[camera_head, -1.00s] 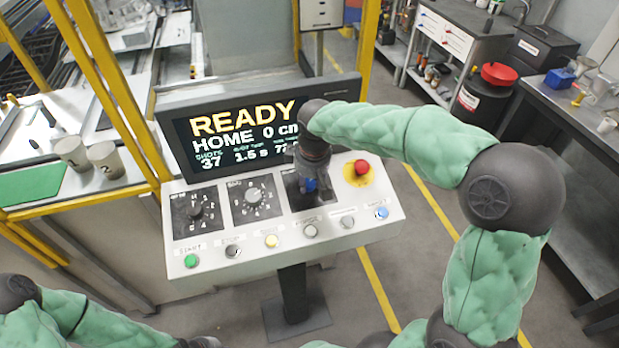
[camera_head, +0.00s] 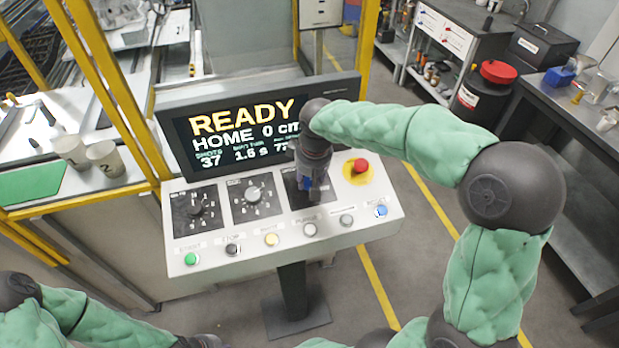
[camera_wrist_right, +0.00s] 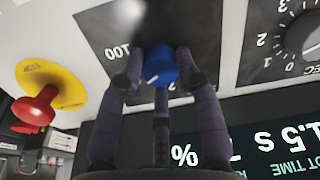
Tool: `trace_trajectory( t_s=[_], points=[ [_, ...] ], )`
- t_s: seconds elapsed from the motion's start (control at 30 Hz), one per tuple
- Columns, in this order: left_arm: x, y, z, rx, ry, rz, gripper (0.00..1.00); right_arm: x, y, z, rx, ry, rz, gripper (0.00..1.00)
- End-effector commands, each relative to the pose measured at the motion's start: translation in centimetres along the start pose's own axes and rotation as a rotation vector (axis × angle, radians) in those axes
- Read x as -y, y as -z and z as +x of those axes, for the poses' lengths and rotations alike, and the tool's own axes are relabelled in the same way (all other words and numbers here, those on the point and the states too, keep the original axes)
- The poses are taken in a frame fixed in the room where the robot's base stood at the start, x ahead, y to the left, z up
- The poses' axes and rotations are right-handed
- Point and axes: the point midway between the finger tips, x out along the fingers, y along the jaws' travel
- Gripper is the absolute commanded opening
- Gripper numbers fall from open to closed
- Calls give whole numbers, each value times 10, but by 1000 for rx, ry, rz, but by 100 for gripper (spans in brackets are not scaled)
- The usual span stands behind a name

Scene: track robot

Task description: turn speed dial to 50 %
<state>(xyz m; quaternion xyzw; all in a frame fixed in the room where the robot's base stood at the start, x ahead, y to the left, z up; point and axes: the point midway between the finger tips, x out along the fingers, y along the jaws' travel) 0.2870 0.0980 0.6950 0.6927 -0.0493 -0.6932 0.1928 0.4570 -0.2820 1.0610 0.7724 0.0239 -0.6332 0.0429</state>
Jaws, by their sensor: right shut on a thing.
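The speed dial is a blue knob (camera_wrist_right: 161,66) on a black plate (camera_wrist_right: 100,28) with the mark 100 beside it in the right wrist view. A white pointer line shows on the knob; its exact reading is hidden by the fingers. My right gripper (camera_wrist_right: 160,72) is shut on the knob, its fingers around it. In the head view my right gripper (camera_head: 311,187) points down onto the right-hand dial plate and covers most of it. My left arm (camera_head: 90,322) shows at the lower left; its gripper fingers are out of sight.
The display (camera_head: 240,125) reads READY, HOME 0 cm; my right wrist covers its right part. A red emergency button (camera_head: 361,166) is close to the right of my gripper. Two other dials (camera_head: 196,208), (camera_head: 253,195) are on the left. Several push buttons (camera_head: 271,240) line the front edge.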

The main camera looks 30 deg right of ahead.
Motion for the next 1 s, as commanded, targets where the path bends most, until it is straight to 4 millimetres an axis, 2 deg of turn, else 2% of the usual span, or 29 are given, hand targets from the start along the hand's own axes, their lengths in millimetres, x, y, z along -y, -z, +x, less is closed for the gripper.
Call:
trace_trajectory(
  t_s=[0.03,0.07,0.13,0.57,0.73,1.0],
  points=[
    [0,0,0,0,0,0,0,0,1,0,-2,1,0,2],
    [0,0,0,0,0,0,0,0,1,0,-2,1,0,37],
    [0,0,0,0,0,0,0,0,1,0,-2,1,-1,57],
    [0,0,0,0,0,0,0,0,1,-5,-3,0,-1,58],
    [0,0,0,0,0,0,0,0,1,-28,-5,0,-2,58],
    [0,0,0,0,0,0,0,0,1,-82,-5,0,-2,58]
  ],
)
